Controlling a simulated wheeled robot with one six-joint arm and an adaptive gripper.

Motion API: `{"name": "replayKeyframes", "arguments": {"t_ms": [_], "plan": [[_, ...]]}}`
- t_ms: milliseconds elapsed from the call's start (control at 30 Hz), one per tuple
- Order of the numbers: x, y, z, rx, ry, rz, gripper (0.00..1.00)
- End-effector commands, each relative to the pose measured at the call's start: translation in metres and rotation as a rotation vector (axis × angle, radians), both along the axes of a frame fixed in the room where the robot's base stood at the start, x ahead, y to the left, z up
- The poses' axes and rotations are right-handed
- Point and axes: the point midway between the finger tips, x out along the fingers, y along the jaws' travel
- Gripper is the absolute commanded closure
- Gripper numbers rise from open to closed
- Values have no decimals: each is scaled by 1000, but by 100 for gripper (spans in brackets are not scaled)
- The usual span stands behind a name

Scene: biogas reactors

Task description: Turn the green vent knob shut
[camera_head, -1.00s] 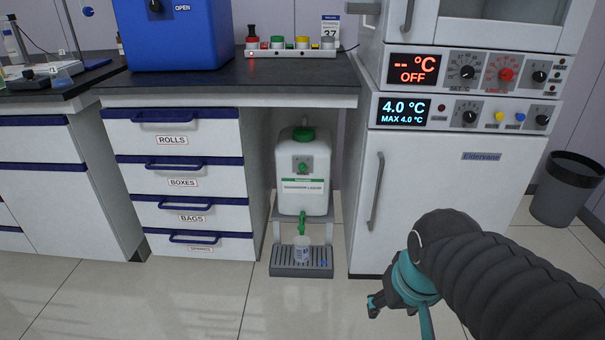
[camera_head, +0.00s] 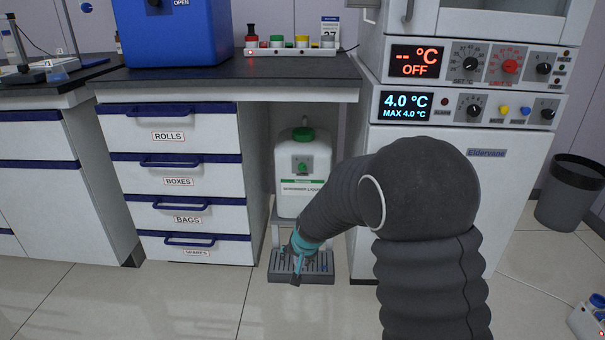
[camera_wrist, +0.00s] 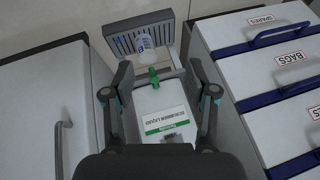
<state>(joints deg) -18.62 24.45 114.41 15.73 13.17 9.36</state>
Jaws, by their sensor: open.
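A white canister (camera_head: 288,200) with a green cap (camera_head: 303,134) and a label stands on a stand under the counter. A small green knob (camera_head: 302,167) sits on a grey plate on its upper front, in plain view. In the wrist view the canister (camera_wrist: 160,103) appears upside down, with its green spigot (camera_wrist: 154,76) between my fingers; I cannot make out the knob there. My gripper (camera_head: 296,276) is low in front of the canister, over the drip tray, below the knob. In the wrist view my gripper (camera_wrist: 160,72) is open and empty, its fingers apart.
The slotted drip tray (camera_head: 300,279) is on the floor, and a small bottle (camera_wrist: 146,42) stands on it. Drawers (camera_head: 185,190) flank the canister on the left, and a white cabinet (camera_head: 505,190) on the right. My arm covers part of the cabinet's front.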

Motion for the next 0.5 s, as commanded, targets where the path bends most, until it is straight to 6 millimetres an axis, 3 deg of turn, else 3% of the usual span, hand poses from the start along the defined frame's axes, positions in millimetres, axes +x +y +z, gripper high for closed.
{"name": "replayKeyframes", "arguments": {"t_ms": [33, 100, 300, 367, 467, 500], "plan": [[18, 11, -20, 18, -29, -28, 43], [45, 24, -37, 54, -87, -81, 43], [131, 51, -67, 190, -330, -284, 43], [156, 53, -63, 243, -423, -357, 43], [194, 46, -31, 340, -597, -477, 43], [206, 41, -11, 382, -669, -521, 43]]}}
